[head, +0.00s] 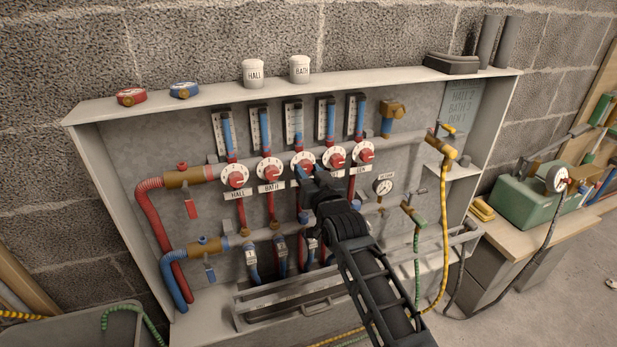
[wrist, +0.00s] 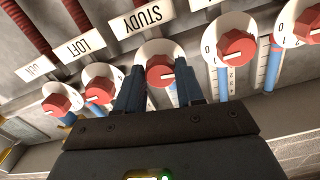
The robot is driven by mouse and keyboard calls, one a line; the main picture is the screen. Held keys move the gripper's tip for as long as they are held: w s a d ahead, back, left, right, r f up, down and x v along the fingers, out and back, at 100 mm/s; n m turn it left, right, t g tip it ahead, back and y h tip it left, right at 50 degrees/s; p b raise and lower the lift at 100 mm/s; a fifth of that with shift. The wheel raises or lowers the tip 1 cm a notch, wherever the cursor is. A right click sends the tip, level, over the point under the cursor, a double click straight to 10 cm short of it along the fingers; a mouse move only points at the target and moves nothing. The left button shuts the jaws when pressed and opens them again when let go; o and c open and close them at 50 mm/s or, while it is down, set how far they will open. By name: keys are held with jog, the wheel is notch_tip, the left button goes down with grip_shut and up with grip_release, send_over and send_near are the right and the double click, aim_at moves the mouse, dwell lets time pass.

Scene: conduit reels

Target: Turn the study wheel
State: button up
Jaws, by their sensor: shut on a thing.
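The study wheel is a red knob (wrist: 159,71) on a round white dial, under an upside-down STUDY label (wrist: 146,18) in the wrist view. A white pointer mark on the knob points toward the right there. My gripper (wrist: 160,82) has one dark finger on each side of this knob and is shut on it. In the head view the study wheel (head: 306,158) is the middle one in the row, partly hidden behind my gripper (head: 309,171). The numbers on its dial are too small or covered to read.
The bath wheel (head: 269,169) and loft wheel (head: 336,157) sit close on either side. The hall wheel (head: 235,177) and den wheel (head: 365,152) are at the ends. Gauge tubes rise above. A pressure gauge (head: 382,187) and a low rail (head: 290,291) are nearby.

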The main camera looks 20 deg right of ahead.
jog(key=shift+f+n, duration=0.2)
jog(key=shift+n, duration=0.7)
jog(key=shift+b, duration=0.3)
jog(key=o, duration=1)
jog(key=shift+r, duration=0.1)
jog(key=shift+o, duration=0.2)
jog(key=s, duration=0.7)
jog(key=shift+s, duration=0.4)
